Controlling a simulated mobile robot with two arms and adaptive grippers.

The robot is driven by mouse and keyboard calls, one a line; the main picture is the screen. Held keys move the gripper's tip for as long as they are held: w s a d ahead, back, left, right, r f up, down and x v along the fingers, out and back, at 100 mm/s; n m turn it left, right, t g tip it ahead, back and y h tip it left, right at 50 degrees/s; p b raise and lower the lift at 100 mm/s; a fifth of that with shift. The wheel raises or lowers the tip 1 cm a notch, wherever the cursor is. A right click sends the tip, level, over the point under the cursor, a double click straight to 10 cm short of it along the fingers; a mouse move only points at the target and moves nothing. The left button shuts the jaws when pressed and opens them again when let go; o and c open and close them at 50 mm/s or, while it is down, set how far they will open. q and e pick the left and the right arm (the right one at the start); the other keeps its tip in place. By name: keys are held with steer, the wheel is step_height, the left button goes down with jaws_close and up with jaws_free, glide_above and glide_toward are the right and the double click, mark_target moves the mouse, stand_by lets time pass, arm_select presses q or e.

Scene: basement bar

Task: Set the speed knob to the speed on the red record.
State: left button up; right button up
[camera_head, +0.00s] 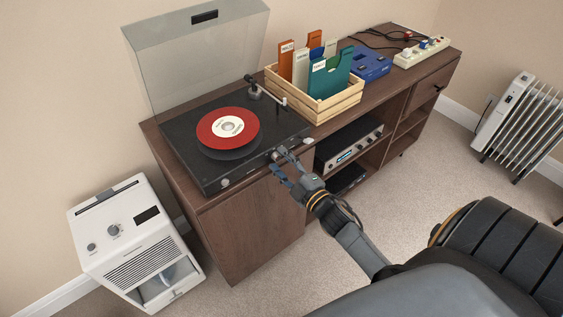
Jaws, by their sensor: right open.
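A black turntable (186,148) stands on the wooden cabinet with its clear lid (195,65) raised. The red record (208,137) lies on its platter. Its white label has print too small to read. The tonearm (265,92) is at the back right. My right gripper (278,161) is open at the turntable's front edge, with its fingers around or beside a small knob area that they partly hide. I cannot tell whether they touch it. Another small light knob (225,183) shows at the front left corner. My left gripper is not in view.
A wooden crate (335,108) with coloured sleeves, a blue device (370,65) and a power strip (422,52) stand farther right on the cabinet (255,230). A silver amplifier (350,147) sits on a shelf. A white appliance (135,245) stands left; a radiator (505,115) stands right.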

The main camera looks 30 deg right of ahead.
steer(key=s, duration=1.2)
steer(key=shift+d+f, duration=0.25)
steer(key=shift+w, duration=0.1)
steer(key=s+a+f+m+g, duration=0.1)
steer(key=s+f+m+g, duration=0.15)
steer(key=f, duration=0.75)
steer(key=s+a+f+m+g+h, duration=0.1)
steer(key=s+a+f+m+g, duration=0.2)
steer(key=f, duration=0.8)
steer(key=s+f+m+g, duration=0.2)
steer(key=s+f+g, duration=0.15)
steer(key=f, duration=0.65)
steer(key=s+a+f+m+g, duration=0.1)
steer(key=s+a+f+g, duration=0.1)
steer(key=s+f+g, duration=0.2)
steer(key=s+a+f+m+g, duration=0.2)
steer(key=s+f, duration=0.9)
steer(key=s, duration=0.8)
steer(key=shift+s+a+f+g, duration=0.25)
steer(key=shift+a+g, duration=0.45)
steer(key=shift+g, duration=0.5)
